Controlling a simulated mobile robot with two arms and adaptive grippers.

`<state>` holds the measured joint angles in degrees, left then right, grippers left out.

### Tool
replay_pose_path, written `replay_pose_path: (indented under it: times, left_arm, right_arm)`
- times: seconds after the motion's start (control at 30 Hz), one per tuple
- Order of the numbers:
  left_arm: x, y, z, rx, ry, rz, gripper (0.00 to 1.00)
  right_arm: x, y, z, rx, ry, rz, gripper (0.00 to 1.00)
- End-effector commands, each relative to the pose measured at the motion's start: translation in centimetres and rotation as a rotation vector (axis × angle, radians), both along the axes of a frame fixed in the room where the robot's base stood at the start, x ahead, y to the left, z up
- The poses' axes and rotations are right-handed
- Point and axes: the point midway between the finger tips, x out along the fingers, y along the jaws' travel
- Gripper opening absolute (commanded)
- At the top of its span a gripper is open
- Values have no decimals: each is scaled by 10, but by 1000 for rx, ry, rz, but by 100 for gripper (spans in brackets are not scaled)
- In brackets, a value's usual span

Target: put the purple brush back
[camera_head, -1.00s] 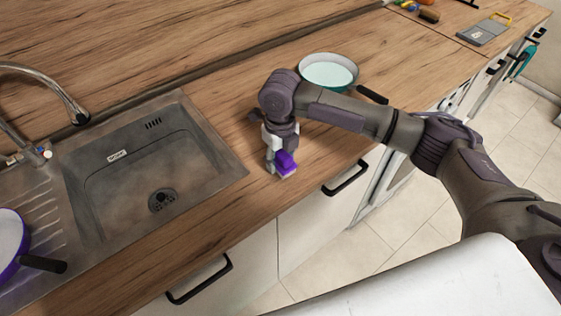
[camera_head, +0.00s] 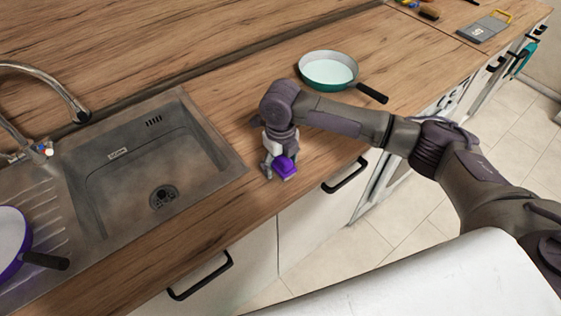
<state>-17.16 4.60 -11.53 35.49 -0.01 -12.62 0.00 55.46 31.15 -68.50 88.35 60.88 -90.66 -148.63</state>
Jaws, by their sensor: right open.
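The purple brush (camera_head: 286,168) is on the wooden counter, close to its front edge and to the right of the sink. Its purple upper part shows, with a pale lower edge under it. My right gripper (camera_head: 270,172) points down at the brush's left side, its jaws open. The gripper partly hides the brush, and I cannot tell whether the fingers touch it. My left gripper is not in view.
The sink (camera_head: 150,170) with its faucet (camera_head: 50,90) is on the left. A purple pan (camera_head: 14,240) stands on the drainboard. A teal pan (camera_head: 328,70) stands behind my right arm. A grey board (camera_head: 484,28) lies far right. Open counter surrounds the gripper.

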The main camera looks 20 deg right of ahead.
Motion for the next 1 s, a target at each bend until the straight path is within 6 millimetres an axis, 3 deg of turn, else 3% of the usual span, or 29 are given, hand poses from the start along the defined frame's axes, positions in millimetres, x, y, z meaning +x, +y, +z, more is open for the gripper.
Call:
replay_pose_path:
  times: [0.23, 0.5, 0.7, 1.0]
  left_arm:
    - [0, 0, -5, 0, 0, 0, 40]
    - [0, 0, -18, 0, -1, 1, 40]
    - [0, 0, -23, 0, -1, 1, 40]
    - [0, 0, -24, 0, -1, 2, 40]
  right_arm:
    - [1, 0, 20, 1, -4, 1, 73]
    - [1, 0, 78, 1, -5, 0, 73]
    - [1, 0, 111, 1, -2, 0, 73]
    - [0, 0, 124, 1, 0, -1, 73]
